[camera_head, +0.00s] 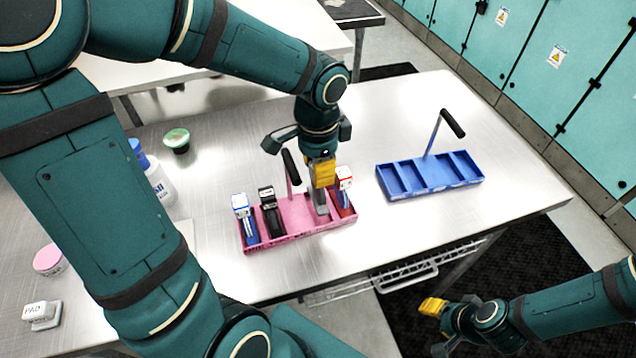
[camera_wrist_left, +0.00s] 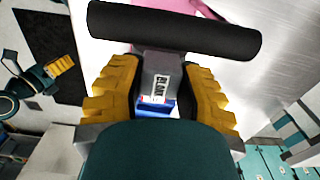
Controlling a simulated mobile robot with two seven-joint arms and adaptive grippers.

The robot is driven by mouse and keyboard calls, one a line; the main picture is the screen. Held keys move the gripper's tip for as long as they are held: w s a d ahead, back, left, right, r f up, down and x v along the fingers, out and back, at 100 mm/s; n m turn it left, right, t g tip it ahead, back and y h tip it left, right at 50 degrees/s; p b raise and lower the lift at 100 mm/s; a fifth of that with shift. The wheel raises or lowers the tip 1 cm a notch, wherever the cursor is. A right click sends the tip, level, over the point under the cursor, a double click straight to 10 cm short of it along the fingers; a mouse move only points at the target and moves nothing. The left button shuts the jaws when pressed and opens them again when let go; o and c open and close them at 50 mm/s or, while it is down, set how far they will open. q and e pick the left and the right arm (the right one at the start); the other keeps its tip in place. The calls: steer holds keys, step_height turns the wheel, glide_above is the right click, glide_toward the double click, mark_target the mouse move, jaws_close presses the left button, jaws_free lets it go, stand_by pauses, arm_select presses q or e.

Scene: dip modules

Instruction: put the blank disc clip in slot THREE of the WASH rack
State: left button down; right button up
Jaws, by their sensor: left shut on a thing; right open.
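My left gripper (camera_head: 322,174) is shut on a grey clip (camera_head: 321,203), which hangs upright at the pink rack (camera_head: 290,238). The wrist view shows this clip (camera_wrist_left: 160,76) between the yellow fingers (camera_wrist_left: 162,90), its label apparently reading BLANK. It is between a black clip (camera_head: 270,212) and a red-and-white clip (camera_head: 344,190); I cannot tell whether it is seated or just above the rack. A blue-and-white clip (camera_head: 245,218) stands at the rack's left end. The blue rack (camera_head: 430,187) has empty slots. Rack lettering is unreadable. My right gripper (camera_head: 433,307) is open and empty, off the table.
The pink rack's black handle (camera_head: 291,167) rises close to the left gripper, and its bar (camera_wrist_left: 175,30) crosses the wrist view. The blue rack's handle (camera_head: 452,124) stands behind it. A green-topped jar (camera_head: 177,140), a bottle (camera_head: 160,182) and a pink-lidded jar (camera_head: 48,260) are at left.

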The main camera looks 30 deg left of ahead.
arm_select(q)
steer(key=shift+w+f+b, duration=0.1)
steer(key=shift+f+b, duration=0.3)
steer(key=shift+f, duration=1.6)
steer(key=c, duration=0.7)
jaws_free()
steer(key=shift+f, duration=0.1)
steer(key=shift+r, duration=0.4)
step_height(320, 180, up, 12)
steer(key=p, duration=0.2)
steer(key=shift+f+p, duration=0.2)
steer(key=shift+p, duration=0.1)
